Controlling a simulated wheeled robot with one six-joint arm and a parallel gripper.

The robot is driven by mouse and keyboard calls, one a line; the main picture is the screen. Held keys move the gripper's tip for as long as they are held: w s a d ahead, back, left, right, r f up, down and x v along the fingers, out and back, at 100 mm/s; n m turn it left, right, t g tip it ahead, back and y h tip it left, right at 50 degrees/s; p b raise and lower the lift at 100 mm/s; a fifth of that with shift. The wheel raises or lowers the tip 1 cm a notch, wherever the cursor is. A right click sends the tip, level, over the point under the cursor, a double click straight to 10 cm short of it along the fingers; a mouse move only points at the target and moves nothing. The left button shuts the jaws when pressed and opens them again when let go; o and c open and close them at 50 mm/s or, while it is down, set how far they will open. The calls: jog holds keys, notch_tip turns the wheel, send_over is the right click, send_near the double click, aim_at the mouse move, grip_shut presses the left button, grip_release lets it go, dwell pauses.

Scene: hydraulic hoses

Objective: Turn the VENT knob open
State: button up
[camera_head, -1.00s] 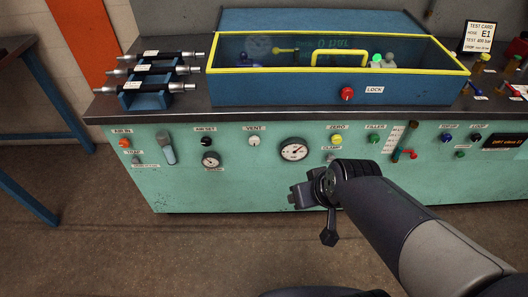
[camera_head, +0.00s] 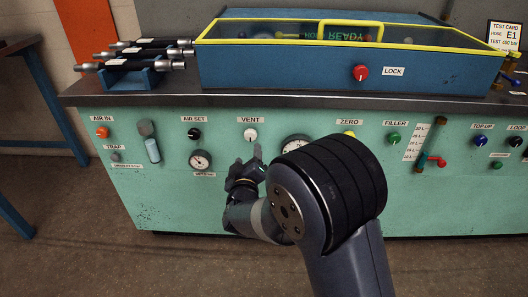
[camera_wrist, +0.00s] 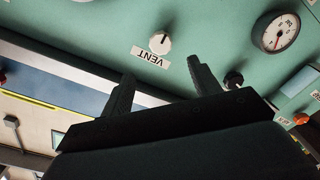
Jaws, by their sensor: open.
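The VENT knob (camera_head: 250,135) is a small white round knob on the green front panel, just under its VENT label (camera_head: 250,119). In the wrist view the VENT knob (camera_wrist: 160,43) shows upside down with a dark pointer mark, beyond my fingers and roughly between them. My gripper (camera_head: 254,158) is just below the knob in the head view, apart from it. In the wrist view my gripper (camera_wrist: 160,82) has its two dark fingers spread, with nothing between them. The part of the fingers nearest the panel is small in the head view.
An AIR SET knob (camera_head: 193,134) and a small gauge (camera_head: 200,160) are left of the VENT knob. A blue box with yellow rim (camera_head: 280,68) and red LOCK knob (camera_head: 360,73) stands above on the bench.

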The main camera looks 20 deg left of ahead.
aim_at(250, 137)
jog(key=shift+t, duration=0.3)
jog(key=x, duration=0.3)
jog(key=b+x, duration=0.1)
jog(key=x, duration=0.3)
jog(key=b+x, duration=0.1)
jog(key=x, duration=0.2)
jog(key=shift+w+a+f, duration=0.15)
jog(key=shift+w+f, duration=0.2)
jog(key=shift+w, duration=0.05)
jog(key=c, duration=1)
